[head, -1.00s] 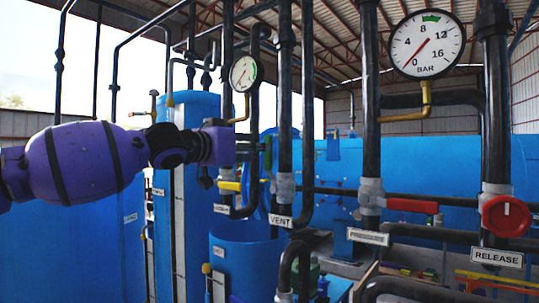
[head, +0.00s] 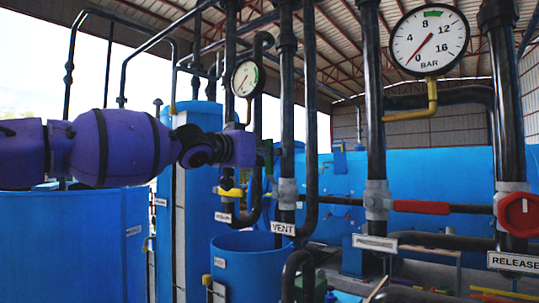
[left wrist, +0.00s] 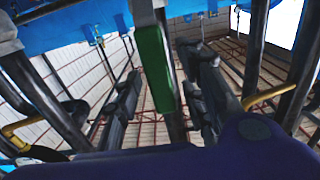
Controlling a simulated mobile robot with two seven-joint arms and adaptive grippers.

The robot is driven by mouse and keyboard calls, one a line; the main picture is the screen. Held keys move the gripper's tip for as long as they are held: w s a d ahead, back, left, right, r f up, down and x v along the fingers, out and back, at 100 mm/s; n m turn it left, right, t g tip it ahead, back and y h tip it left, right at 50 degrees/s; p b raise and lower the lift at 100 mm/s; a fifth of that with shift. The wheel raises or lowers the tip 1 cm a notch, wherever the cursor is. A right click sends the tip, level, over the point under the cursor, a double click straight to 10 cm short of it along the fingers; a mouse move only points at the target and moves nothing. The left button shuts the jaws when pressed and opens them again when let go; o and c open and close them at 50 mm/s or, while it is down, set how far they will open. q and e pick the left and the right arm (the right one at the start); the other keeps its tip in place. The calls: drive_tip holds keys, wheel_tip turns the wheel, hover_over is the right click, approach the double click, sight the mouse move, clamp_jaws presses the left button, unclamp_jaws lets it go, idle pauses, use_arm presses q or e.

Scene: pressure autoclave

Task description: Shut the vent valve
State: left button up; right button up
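The VENT label (head: 283,228) is on a vertical black pipe in the middle of the head view. A grey valve fitting (head: 287,192) sits above it. A green lever (left wrist: 154,60) fills the middle of the left wrist view, seen lengthwise. In the head view only a small green part shows beside the pipe, behind my gripper. My left gripper (left wrist: 165,95) has its two dark fingers apart, one on each side of the green lever. I cannot tell whether they touch it. In the head view the purple wrist (head: 235,148) hides part of this area. My right gripper is not in view.
A yellow lever (head: 231,192) is on the pipe to the left. A red lever (head: 420,207) and a red RELEASE knob (head: 518,216) are to the right. The large BAR gauge (head: 429,41) reads near zero. Black pipes stand close around my left gripper.

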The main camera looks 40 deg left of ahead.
use_arm(q)
drive_tip(key=shift+c, duration=0.4)
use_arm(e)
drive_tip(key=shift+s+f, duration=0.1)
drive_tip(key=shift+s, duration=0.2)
use_arm(q)
clamp_jaws()
